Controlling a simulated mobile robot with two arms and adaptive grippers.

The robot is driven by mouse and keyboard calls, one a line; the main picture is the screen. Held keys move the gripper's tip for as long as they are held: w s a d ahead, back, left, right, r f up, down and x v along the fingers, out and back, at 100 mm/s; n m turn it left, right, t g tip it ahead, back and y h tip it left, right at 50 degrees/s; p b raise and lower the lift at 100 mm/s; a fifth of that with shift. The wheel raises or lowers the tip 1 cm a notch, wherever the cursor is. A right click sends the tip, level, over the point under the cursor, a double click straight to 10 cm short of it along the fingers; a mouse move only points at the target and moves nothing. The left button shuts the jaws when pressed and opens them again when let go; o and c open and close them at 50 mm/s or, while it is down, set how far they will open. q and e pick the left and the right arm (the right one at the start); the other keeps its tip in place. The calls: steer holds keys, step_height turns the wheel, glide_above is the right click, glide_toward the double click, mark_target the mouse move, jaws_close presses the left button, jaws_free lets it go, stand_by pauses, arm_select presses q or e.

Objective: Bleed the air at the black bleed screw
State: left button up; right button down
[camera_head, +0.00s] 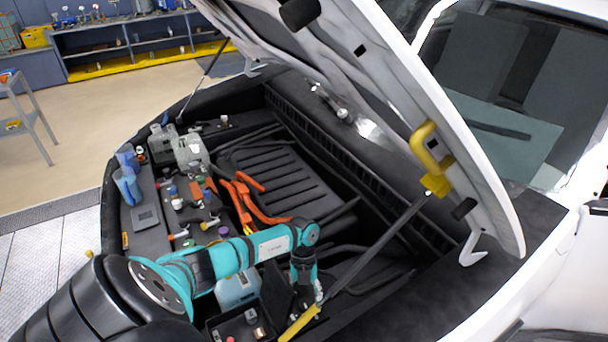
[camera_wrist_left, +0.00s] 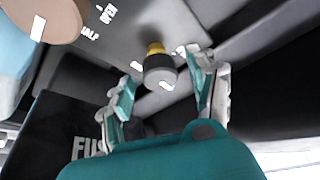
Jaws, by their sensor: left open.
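The black bleed screw (camera_wrist_left: 159,72) shows in the left wrist view as a short black knob with a yellow collar, upper middle of the picture. My left gripper (camera_wrist_left: 164,80) is open, with one finger on each side of the screw in the picture. I see gaps between both fingers and the knob; how far the fingertips reach along it I cannot tell. In the head view my left gripper (camera_head: 312,296) is low in the engine bay at the front, beside the pale blue tank (camera_head: 238,288). The screw cannot be made out there. My right gripper is not in view.
In the left wrist view, a tan cap (camera_wrist_left: 45,14) and a black fuse box (camera_wrist_left: 75,142) lie left of the fingers. A panel beside the screw carries the words OPEN and HALF. In the head view, a hood strut (camera_head: 385,243) slopes down close to my gripper. Orange cables (camera_head: 240,200) lie behind.

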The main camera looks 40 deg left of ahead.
arm_select(q)
steer(key=shift+c, duration=0.3)
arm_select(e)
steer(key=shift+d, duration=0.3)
